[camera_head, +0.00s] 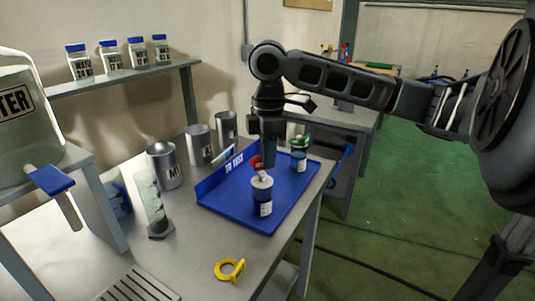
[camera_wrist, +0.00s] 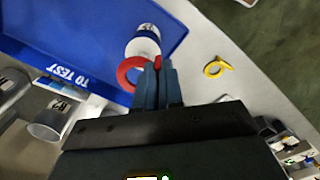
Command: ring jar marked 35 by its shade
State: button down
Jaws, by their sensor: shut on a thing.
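My gripper (camera_head: 268,164) points down over the blue tray and is shut on a red ring (camera_head: 256,162). In the wrist view the fingers (camera_wrist: 157,65) grip the side of the red ring (camera_wrist: 127,74). A jar with dark blue contents and a pale top (camera_head: 262,196) stands upright in the tray, just below and in front of the ring; it also shows in the wrist view (camera_wrist: 146,42). The ring is not around it. A second jar (camera_head: 299,160) stands farther back with a green ring (camera_head: 300,141) at its top. The numbers on the labels are unreadable.
The blue tray (camera_head: 222,200) is marked TO TEST. A yellow ring (camera_head: 229,270) lies at the table's front. Metal beakers (camera_head: 164,165) and a glass cylinder (camera_head: 153,205) stand left of the tray. Blue-lidded jars (camera_head: 109,57) line a back shelf.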

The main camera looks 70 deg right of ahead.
jog(key=shift+f+b, duration=1.45)
jog(key=shift+f, duration=0.95)
jog(key=c, duration=1.2)
grip_release()
jog(key=shift+r, duration=0.1)
notch_tip(320, 180, up, 8)
jog(key=shift+f, duration=0.2)
jog(key=shift+s, duration=0.15)
